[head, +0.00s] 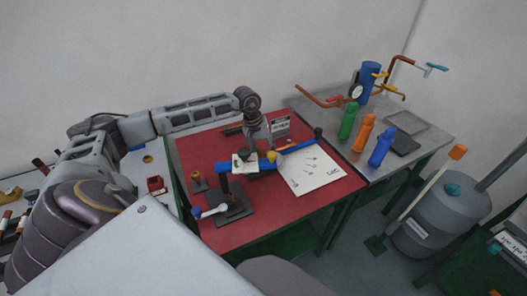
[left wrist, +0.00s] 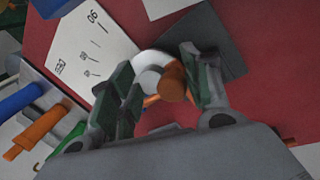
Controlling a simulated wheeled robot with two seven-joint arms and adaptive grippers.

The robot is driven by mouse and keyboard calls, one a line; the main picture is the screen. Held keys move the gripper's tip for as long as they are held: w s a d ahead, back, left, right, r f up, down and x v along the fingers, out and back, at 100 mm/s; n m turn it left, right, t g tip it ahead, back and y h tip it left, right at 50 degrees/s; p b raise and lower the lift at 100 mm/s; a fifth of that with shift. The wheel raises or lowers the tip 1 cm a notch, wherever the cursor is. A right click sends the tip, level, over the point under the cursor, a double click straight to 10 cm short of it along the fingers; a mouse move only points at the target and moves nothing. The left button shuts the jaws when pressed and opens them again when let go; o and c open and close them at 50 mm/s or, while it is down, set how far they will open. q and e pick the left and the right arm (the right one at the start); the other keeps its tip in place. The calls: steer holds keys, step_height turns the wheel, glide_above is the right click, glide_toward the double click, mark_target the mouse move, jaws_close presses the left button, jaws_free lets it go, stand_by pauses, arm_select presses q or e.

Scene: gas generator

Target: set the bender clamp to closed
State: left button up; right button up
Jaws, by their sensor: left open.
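The bender stands on the red table (head: 290,208). My left gripper (head: 259,152) reaches down over the bender from behind. In the left wrist view my left gripper (left wrist: 163,70) is open. A brown-orange round knob (left wrist: 172,84) on a white disc (left wrist: 150,60) lies between its fingers; contact cannot be told. Which part is the clamp, and its state, I cannot tell for sure. My right gripper is not in view.
A white angle sheet (head: 315,176) lies beside the bender. A dark stand (head: 228,210) is at front left. Green (head: 347,121), orange (head: 364,133) and blue (head: 381,147) bottles stand on the grey table at right. The front right of the red table is clear.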

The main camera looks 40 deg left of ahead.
arm_select(q)
steer(key=shift+a, duration=0.15)
steer(key=shift+a+r, duration=0.15)
steer(key=shift+r, duration=0.05)
steer(key=v, duration=1.1)
steer(key=shift+r, duration=0.25)
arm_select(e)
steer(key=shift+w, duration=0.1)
arm_select(q)
steer(key=shift+s+r, duration=0.1)
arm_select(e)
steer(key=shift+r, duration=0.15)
arm_select(q)
steer(key=w+d+p+v, duration=0.1)
steer(key=p+v, duration=0.8)
steer(key=shift+d+r+p, duration=0.3)
steer(key=shift+d+r, duration=0.1)
steer(key=shift+d, duration=0.15)
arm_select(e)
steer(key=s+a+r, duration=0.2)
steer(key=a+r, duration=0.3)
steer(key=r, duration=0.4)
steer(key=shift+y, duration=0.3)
